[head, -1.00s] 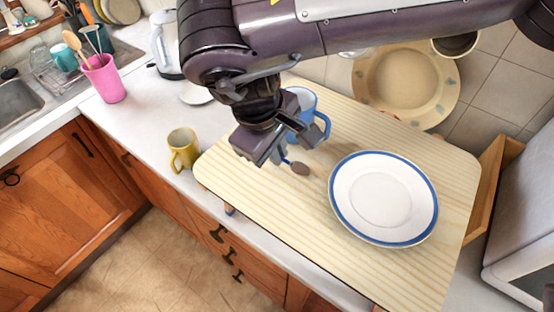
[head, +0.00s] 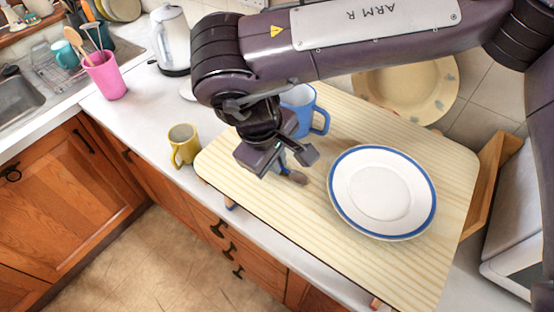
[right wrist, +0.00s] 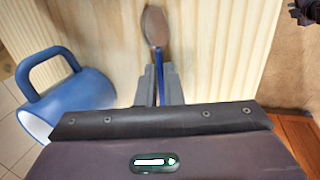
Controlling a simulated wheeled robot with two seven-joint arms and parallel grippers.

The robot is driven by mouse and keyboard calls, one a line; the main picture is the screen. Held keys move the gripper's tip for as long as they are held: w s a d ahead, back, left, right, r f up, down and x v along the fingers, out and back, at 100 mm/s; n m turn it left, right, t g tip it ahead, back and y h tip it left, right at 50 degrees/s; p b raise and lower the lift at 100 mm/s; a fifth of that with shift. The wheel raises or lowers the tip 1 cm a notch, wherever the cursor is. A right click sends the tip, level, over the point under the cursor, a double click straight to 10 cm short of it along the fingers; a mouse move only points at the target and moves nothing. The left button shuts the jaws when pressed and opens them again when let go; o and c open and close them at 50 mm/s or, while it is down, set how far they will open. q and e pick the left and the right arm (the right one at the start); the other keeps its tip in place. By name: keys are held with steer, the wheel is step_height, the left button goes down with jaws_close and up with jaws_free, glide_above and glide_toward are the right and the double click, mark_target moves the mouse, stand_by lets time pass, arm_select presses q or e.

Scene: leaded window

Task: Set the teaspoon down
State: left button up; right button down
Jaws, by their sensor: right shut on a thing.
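The teaspoon has a blue handle and a brownish bowl. Its bowl (head: 299,178) shows just beyond my right gripper (head: 283,166) in the head view, over the wooden board (head: 240,185). In the right wrist view the teaspoon (right wrist: 155,27) points away from me, its blue handle between the two grey fingers of my right gripper (right wrist: 159,85). That gripper is shut on the handle. I cannot tell whether the bowl touches the board. The rest of the handle is hidden by the gripper. My left gripper is not in view.
A white plate with a blue rim (head: 382,192) lies on the board to the right. A blue mug (head: 302,108) stands close behind the gripper, and also shows in the wrist view (right wrist: 72,100). A yellow mug (head: 184,145) stands left of the board. The board's front is clear.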

steer(key=shift+s+d+f, duration=0.1)
steer(key=shift+s+f, duration=0.3)
steer(key=shift+f, duration=0.25)
steer(key=c, duration=1.6)
jaws_free()
steer(key=shift+f, duration=0.15)
steer(key=shift+s, duration=0.1)
steer(key=shift+r, duration=0.35)
steer(key=shift+o, duration=0.2)
steer(key=shift+w+r+p, duration=0.2)
steer(key=shift+r+p, duration=0.3)
steer(key=shift+p, duration=0.25)
steer(key=shift+w+a+r+b, duration=0.2)
steer(key=shift+r+b, duration=0.15)
steer(key=shift+r, duration=0.25)
steer(key=shift+w+a+r+b, duration=0.1)
steer(key=shift+a+r+b, duration=0.15)
steer(key=shift+r, duration=0.35)
steer(key=v, duration=0.9)
steer(key=shift+r+b, duration=0.3)
steer(key=shift+b, duration=0.1)
